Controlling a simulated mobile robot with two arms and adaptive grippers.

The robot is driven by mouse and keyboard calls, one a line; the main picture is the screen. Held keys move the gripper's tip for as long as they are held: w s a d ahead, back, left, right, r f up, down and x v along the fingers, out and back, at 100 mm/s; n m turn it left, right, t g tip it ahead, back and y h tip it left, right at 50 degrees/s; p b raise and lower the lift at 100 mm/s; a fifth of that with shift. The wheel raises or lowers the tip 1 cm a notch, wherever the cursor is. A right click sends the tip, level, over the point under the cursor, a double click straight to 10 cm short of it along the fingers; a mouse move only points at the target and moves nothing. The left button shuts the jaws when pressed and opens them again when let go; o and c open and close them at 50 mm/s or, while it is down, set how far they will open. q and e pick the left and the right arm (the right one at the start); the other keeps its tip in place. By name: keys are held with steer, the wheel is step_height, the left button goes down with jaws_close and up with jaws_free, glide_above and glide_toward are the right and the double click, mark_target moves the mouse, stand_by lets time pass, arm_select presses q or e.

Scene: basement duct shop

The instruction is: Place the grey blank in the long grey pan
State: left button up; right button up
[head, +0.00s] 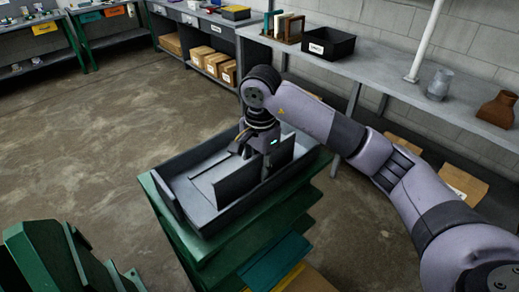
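The long grey pan (205,219) sits on a green stand (162,206) in the middle of the head view. Two grey upright plates stand inside its outline, one nearer the front (236,184) and one to the right (281,157). I cannot tell which of these, if either, is the grey blank. My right gripper (247,149) points down over the pan, close to the right plate. Its fingertips are partly hidden, and I cannot tell whether they grip anything. My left gripper is not in view.
A long grey bench (385,78) runs along the wall behind, with a black bin (329,43), a metal canister (439,84) and a brown vessel (497,109). Cardboard boxes (204,57) sit on its lower shelf. Green metalwork (50,252) fills the lower left corner. Floor (90,130) left of the pan is clear.

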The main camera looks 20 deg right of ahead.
step_height(320, 180, up, 10)
steer(key=b, duration=0.1)
steer(key=shift+s, duration=0.15)
stand_by(0.6)
